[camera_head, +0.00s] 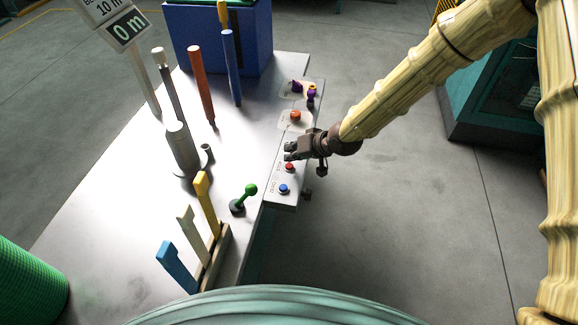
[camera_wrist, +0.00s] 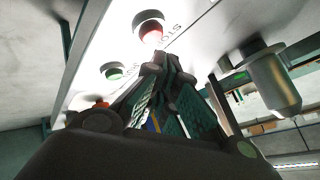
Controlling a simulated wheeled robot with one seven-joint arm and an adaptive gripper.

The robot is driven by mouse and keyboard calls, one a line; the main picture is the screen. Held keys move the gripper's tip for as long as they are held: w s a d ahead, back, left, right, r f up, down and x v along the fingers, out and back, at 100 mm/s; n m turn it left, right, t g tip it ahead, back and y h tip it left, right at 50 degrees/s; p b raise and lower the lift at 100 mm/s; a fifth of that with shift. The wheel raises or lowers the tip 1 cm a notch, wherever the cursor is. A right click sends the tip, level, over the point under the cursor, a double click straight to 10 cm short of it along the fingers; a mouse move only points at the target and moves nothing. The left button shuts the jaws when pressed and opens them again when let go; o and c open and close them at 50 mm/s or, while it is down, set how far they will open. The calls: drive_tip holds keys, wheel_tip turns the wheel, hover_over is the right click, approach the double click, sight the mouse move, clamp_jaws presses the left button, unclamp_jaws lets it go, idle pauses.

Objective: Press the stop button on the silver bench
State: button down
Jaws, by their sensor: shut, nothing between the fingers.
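The silver bench (camera_head: 110,190) carries a control strip along its right edge. A red button (camera_head: 289,167) sits on this strip; it shows large in the wrist view (camera_wrist: 150,30), beside lettering that reads as part of STOP. My gripper (camera_head: 290,152) is shut and empty, over the strip just behind the red button in the head view. In the wrist view its closed fingertips (camera_wrist: 158,66) are close below the red button; I cannot tell whether they touch it. A green button (camera_wrist: 114,71) is left of the fingers there; my gripper hides it in the head view.
A blue button (camera_head: 284,189) is nearer than the red one. An orange knob (camera_head: 295,116) and purple controls (camera_head: 311,97) are farther along. A green-knobbed lever (camera_head: 247,192), upright handles such as the red one (camera_head: 202,88), and a grey post (camera_head: 183,150) stand on the bench.

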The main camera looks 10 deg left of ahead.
sight(291, 163)
drive_tip(key=shift+f, duration=1)
idle(1.1)
drive_tip(key=shift+r, duration=0.2)
drive_tip(key=shift+r+p, duration=0.55)
drive_tip(key=shift+r, duration=0.25)
wheel_tip(291, 163, up, 6)
drive_tip(key=p, duration=0.4)
idle(0.7)
